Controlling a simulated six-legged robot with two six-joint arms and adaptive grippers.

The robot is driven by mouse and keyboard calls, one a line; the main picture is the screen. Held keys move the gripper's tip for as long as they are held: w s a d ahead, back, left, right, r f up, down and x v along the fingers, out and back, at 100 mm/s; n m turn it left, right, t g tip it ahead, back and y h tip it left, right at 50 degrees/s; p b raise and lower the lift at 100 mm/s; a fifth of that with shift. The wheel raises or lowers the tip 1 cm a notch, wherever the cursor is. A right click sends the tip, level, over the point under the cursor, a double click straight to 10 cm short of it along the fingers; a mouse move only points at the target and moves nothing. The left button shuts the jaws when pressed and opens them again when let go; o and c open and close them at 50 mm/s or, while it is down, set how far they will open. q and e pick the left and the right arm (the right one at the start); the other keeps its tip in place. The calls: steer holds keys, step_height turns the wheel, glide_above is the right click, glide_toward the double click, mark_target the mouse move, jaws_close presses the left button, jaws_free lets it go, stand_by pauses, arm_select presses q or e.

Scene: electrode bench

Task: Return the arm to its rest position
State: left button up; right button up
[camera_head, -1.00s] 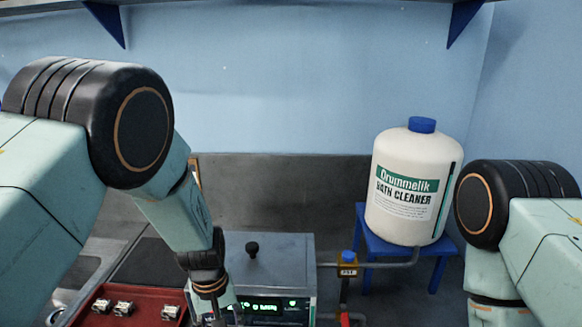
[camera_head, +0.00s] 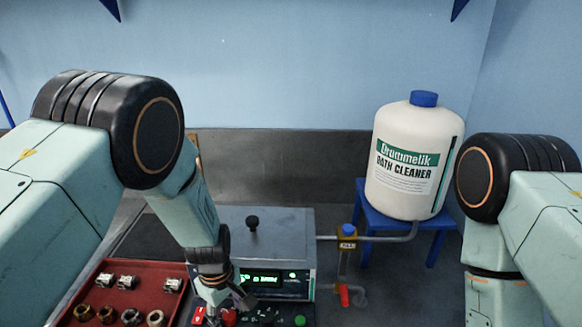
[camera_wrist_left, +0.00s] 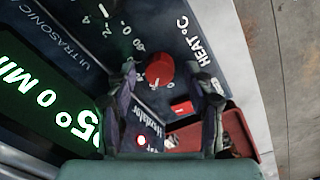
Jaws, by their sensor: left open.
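My left arm comes in from the left in the head view. Its gripper (camera_head: 238,306) hangs low in front of the bench device (camera_head: 268,240), close to its control panel. In the left wrist view, the fingers (camera_wrist_left: 163,85) are open and spread around a red knob (camera_wrist_left: 160,71) on the panel, with "HEAT °C" printed beside it. Nothing is clearly held. I cannot tell whether the fingers touch the knob. My right arm shows at the right edge, but its gripper is out of the frame.
A red tray (camera_head: 88,287) with several small metal parts lies left of the gripper. A large white bath cleaner bottle (camera_head: 409,160) stands on a blue stand (camera_head: 436,232) at the right. A pipe with a red-handled valve (camera_head: 344,295) runs beside the device.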

arm_select(q)
steer(key=shift+f+n, duration=0.1)
steer(key=shift+n, duration=0.7)
step_height(320, 180, up, 8)
steer(key=shift+s+f+b, duration=0.15)
steer(key=shift+b, duration=0.4)
steer(key=shift+a, duration=0.1)
steer(key=shift+w+a+m+t, duration=0.2)
steer(key=shift+w+m+t, duration=0.2)
steer(key=shift+w+m, duration=0.25)
steer(key=shift+s, duration=0.15)
